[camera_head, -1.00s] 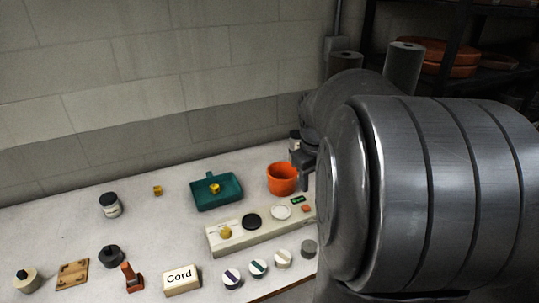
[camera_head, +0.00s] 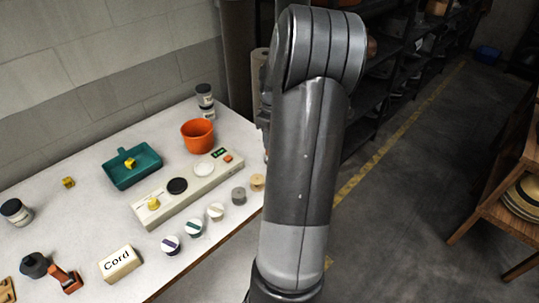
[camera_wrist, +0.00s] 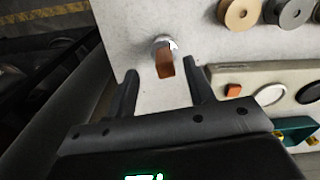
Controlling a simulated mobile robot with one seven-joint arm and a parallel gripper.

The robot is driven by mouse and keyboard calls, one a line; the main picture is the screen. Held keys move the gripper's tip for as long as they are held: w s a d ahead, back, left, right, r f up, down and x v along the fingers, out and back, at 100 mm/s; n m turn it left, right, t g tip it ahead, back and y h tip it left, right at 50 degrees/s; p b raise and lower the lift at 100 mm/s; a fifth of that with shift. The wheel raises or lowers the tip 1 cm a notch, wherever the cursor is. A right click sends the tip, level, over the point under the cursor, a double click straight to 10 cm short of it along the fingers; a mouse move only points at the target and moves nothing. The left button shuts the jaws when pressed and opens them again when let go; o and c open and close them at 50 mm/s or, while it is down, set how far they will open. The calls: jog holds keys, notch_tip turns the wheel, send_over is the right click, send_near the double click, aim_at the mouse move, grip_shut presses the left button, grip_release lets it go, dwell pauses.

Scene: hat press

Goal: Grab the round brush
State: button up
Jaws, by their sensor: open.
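What looks like the round brush, a brown handle on a pale round head (camera_wrist: 165,62), stands on the white table in the wrist view. It lies between and slightly beyond the two dark fingertips of my gripper (camera_wrist: 164,74), with clear gaps on both sides. My gripper is open and holds nothing. In the head view the brush does not show; my arm hides that stretch of table, and the fingers are hidden too.
A long control panel (camera_head: 187,195) carries round pads and an orange button. An orange pot (camera_head: 197,136), a teal tray (camera_head: 133,167), two stacked jars (camera_head: 205,98) and a Cord box (camera_head: 120,263) stand around it. Several small discs line the table's front.

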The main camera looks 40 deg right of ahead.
jog(key=shift+w+a+f, duration=0.1)
jog(key=shift+f, duration=0.8)
jog(key=shift+w+a+f, duration=0.15)
jog(key=shift+f, duration=0.8)
jog(key=shift+w+a+f, duration=0.1)
jog(key=shift+f, duration=0.8)
jog(key=shift+c, duration=0.3)
jog(key=c, duration=0.7)
jog(key=shift+r, duration=0.1)
